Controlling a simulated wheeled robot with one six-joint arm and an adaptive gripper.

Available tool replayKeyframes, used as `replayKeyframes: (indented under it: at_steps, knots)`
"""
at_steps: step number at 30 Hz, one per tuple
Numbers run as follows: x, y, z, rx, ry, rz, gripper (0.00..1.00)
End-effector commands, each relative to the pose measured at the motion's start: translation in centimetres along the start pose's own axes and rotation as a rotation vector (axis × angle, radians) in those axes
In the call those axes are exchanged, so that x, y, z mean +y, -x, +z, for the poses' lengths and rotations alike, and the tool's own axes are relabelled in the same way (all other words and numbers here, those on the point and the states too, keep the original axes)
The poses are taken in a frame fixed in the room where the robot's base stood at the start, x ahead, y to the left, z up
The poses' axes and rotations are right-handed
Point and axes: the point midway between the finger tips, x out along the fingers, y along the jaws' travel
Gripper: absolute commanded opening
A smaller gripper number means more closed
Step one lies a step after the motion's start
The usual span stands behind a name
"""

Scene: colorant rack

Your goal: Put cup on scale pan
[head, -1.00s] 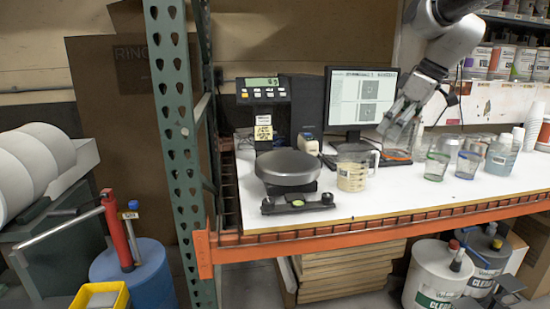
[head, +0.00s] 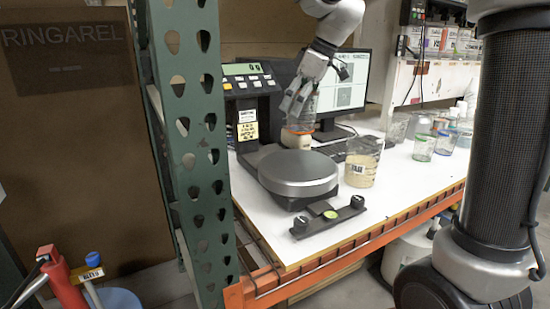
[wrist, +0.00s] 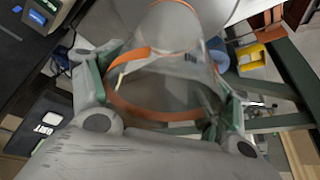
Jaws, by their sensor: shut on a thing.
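My gripper (head: 293,108) is shut on a clear cup (head: 304,103) with an orange band, and holds it in the air. In the wrist view the see-through cup (wrist: 180,45) and its orange band lie between the fingers.
A beaker of cream-coloured liquid (head: 360,170) stands just right of the pan. A green rack post (head: 190,130) rises at the left. Several cups are at the right.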

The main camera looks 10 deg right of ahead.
Motion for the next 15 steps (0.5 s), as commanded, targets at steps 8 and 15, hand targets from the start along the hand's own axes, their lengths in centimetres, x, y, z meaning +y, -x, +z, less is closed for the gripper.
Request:
replayKeyframes:
  at_steps: [8,15]
  knots:
    - [0.0,-4.5,2.0,-0.002,-0.003,-0.002,0.58]
    - [0.0,-6.6,3.0,-0.003,-0.002,-0.003,0.58]
